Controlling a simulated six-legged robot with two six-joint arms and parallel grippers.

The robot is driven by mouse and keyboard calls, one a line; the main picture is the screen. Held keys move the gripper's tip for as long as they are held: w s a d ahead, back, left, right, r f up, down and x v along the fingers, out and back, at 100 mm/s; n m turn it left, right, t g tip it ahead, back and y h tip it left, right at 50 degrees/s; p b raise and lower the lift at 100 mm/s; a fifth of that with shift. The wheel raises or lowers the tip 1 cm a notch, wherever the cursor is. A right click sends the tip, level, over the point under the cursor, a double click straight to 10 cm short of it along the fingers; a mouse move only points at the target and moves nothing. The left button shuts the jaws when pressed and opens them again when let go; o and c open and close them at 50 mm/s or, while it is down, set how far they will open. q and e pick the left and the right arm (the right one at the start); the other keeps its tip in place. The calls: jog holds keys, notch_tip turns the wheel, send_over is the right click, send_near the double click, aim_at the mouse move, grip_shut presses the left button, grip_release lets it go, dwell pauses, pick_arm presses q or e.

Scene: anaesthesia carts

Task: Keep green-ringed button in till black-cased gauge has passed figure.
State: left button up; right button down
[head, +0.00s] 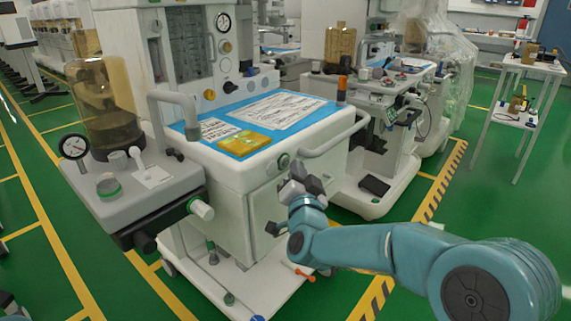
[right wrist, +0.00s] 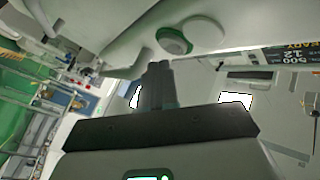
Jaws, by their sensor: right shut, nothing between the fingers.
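The green-ringed button (head: 284,160) is on the front edge of the white anaesthesia cart, below the worktop. It also shows in the right wrist view (right wrist: 173,40), pale with a green rim. My right gripper (head: 298,176) is shut and empty, just below and in front of the button. In the right wrist view its closed fingertips (right wrist: 158,66) end short of the button, apparently apart from it. A dark-rimmed round gauge (head: 74,146) stands at the left on the side unit. My left gripper is not in view.
A white handle rail (head: 332,142) curves out right of the button. The worktop carries papers (head: 275,109) and a yellow packet (head: 244,141). An amber canister (head: 105,105) stands on the left unit.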

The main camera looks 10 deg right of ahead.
jog(key=s+d+b, duration=0.1)
jog(key=s, duration=0.1)
jog(key=s+d+b, duration=0.2)
dwell(0.4)
